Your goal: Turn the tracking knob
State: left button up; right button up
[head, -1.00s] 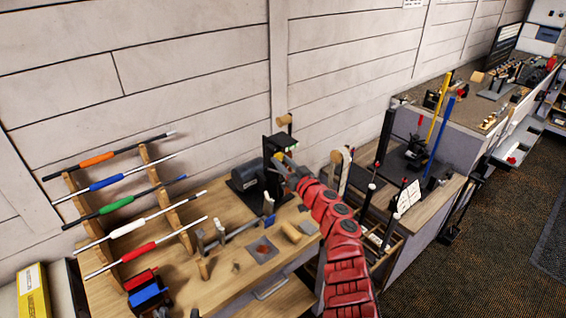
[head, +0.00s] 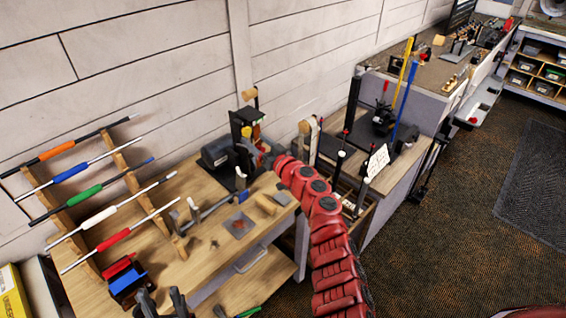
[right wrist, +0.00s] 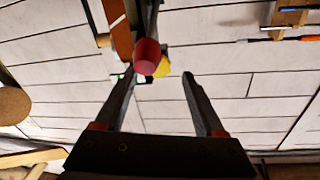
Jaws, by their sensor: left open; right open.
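A dark belt-sander-like machine (head: 216,152) with a black upright stands at the back of the wooden bench. A yellow knob-like part (head: 246,132) shows on its upright. In the right wrist view a round red knob (right wrist: 147,57) is ahead of the fingertips, with a yellow part (right wrist: 163,64) behind it. I cannot tell which is the tracking knob. My right gripper (head: 248,152) is at the machine's front right, partly hidden by its own wrist; its fingers (right wrist: 160,80) are apart and empty. My left gripper (head: 163,299) is open and empty at the bottom, by the bench front.
A wooden rack (head: 129,160) holds several gripped shafts at left. A red and blue vise-like block (head: 128,283) sits at the bench's front left. Dark carpet at right is open floor.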

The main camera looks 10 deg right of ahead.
jog(key=b+v, duration=0.1)
jog(key=v, duration=1.3)
jog(key=shift+s, duration=0.15)
jog(key=shift+c, duration=0.2)
